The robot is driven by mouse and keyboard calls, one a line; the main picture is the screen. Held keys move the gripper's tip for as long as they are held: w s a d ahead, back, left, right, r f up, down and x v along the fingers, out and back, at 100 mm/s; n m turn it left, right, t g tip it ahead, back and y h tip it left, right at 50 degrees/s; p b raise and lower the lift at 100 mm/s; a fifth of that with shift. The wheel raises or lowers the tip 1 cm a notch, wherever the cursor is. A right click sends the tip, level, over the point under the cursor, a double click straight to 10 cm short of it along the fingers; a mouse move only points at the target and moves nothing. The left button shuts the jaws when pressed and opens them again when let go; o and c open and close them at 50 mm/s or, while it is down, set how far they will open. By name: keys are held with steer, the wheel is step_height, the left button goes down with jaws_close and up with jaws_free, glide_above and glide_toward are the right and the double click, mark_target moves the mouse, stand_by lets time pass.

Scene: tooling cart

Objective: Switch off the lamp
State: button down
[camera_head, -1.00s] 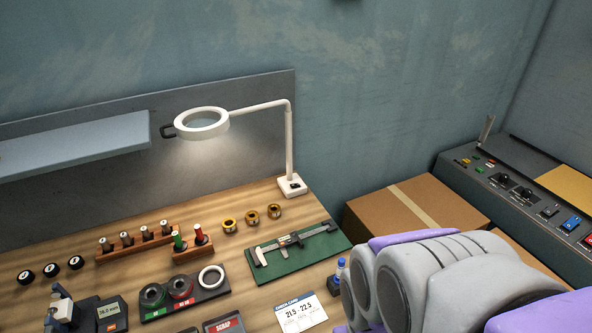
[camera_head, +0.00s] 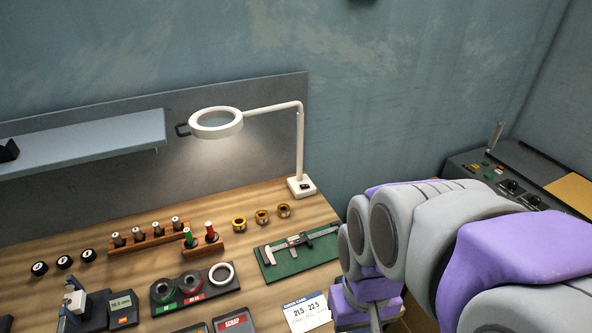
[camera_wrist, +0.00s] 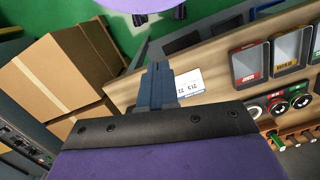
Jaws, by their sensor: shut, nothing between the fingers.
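The lamp is a white magnifier-style ring (camera_head: 215,134) on a bent white arm, and it glows onto the back panel. Its post rises from a square white base (camera_head: 301,193) at the back right of the bench. A small dark switch (camera_head: 305,186) shows on top of that base. My gripper (camera_wrist: 157,66) shows in the wrist view with its blue-grey fingers together and nothing between them. In the head view my arm comes in from the right, to the right of and nearer than the lamp base, and the fingertips are not visible. The lamp is not visible in the wrist view.
A green mat with a caliper (camera_head: 285,263) lies in front of the lamp base. Brass rings (camera_head: 262,217), plug-gauge racks (camera_head: 150,241) and a check card (camera_head: 306,312) are on the bench. Cardboard boxes (camera_wrist: 62,75) and a control panel (camera_head: 480,170) stand to the right.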

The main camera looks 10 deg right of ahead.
steer(key=w+r+n+t+y+p, duration=0.1)
steer(key=w+r+p, duration=0.15)
steer(key=w, duration=1.05)
steer(key=w+r+t+p, duration=0.1)
steer(key=w+r, duration=0.3)
steer(key=w, duration=0.9)
steer(key=w+d+f+n+t+p, duration=0.1)
steer(key=w+f+p, duration=0.1)
steer(key=w, duration=1.2)
steer(key=w+d+f+t+p, duration=0.1)
steer(key=w+f+p, duration=0.2)
steer(key=w, duration=1.1)
steer(key=shift+d+f+n, duration=0.2)
steer(key=shift+f+n, duration=0.2)
steer(key=shift+f, duration=0.5)
